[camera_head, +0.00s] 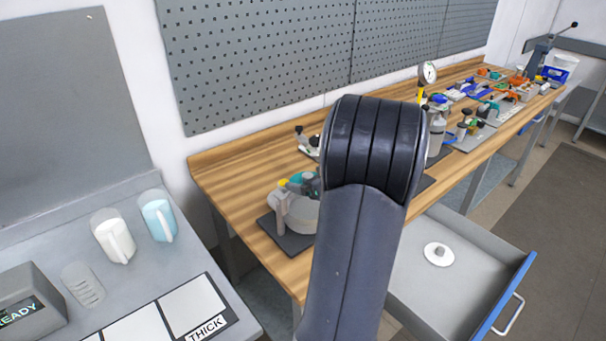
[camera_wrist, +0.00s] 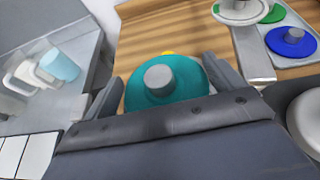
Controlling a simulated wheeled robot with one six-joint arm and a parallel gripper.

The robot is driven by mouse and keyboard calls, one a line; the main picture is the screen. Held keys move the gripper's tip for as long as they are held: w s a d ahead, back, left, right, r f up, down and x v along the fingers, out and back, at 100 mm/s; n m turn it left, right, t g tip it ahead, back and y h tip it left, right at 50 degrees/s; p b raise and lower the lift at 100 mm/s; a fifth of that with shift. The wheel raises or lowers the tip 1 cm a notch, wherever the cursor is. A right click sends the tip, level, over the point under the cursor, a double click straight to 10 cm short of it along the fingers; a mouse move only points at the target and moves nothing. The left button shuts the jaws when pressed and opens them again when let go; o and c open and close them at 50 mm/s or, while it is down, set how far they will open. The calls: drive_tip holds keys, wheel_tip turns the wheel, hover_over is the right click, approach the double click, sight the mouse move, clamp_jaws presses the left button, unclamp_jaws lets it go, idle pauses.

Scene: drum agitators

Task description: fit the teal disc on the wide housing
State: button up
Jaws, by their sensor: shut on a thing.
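The teal disc (camera_wrist: 185,84) with a grey knob on top sits between the two fingers of my gripper (camera_wrist: 165,88) in the wrist view. My gripper is shut on it. A small yellow part shows just beyond the disc in the wrist view.
An open drawer (camera_head: 410,296) holds a white disc (camera_head: 438,255). A blue disc (camera_wrist: 291,41) lies on a pale plate at the wrist view's right. Jugs (camera_head: 115,239) stand on the grey counter at left. Several fixtures crowd the bench farther right. A pegboard (camera_head: 270,60) hangs behind.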

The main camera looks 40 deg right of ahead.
sight(310, 210)
drive_tip(key=shift+f+b, duration=3.05)
drive_tip(key=shift+f, duration=0.5)
drive_tip(key=shift+s, duration=0.1)
drive_tip(key=shift+s+a+f, duration=0.1)
drive_tip(key=shift+s+f, duration=0.05)
drive_tip(key=shift+f, duration=0.25)
drive_tip(key=o, duration=0.8)
drive_tip(key=v, duration=1.1)
drive_tip(key=shift+w+r, duration=0.2)
drive_tip(key=shift+r, duration=0.15)
drive_tip(key=shift+w, duration=0.1)
